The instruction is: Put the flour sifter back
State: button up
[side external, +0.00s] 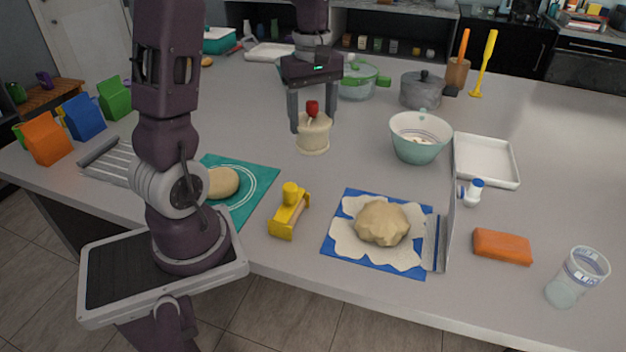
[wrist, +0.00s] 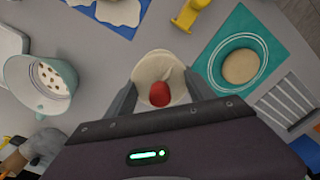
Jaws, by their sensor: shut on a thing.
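The flour sifter (side external: 313,138) looks like a cream cylinder with a red knob on top. It is upright near the middle of the table in the side view. My gripper (side external: 312,122) points down with one finger on each side of it and is shut on it. In the wrist view, the sifter (wrist: 150,68) sits between the fingers of my gripper (wrist: 160,92), its red knob facing the camera. Its base is at or close to the table; I cannot tell whether it touches.
A teal bowl (side external: 418,148), grey pot (side external: 421,92) and green-lidded pot (side external: 357,86) stand to the right and behind. A yellow tool (side external: 289,211), dough on a blue mat (side external: 335,246) and a teal mat (side external: 262,172) lie in front. Bare table surrounds the sifter.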

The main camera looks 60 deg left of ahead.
notch_tip(320, 180, down, 10)
jog(key=shift+s+a+r, duration=0.1)
jog(key=o, duration=1.2)
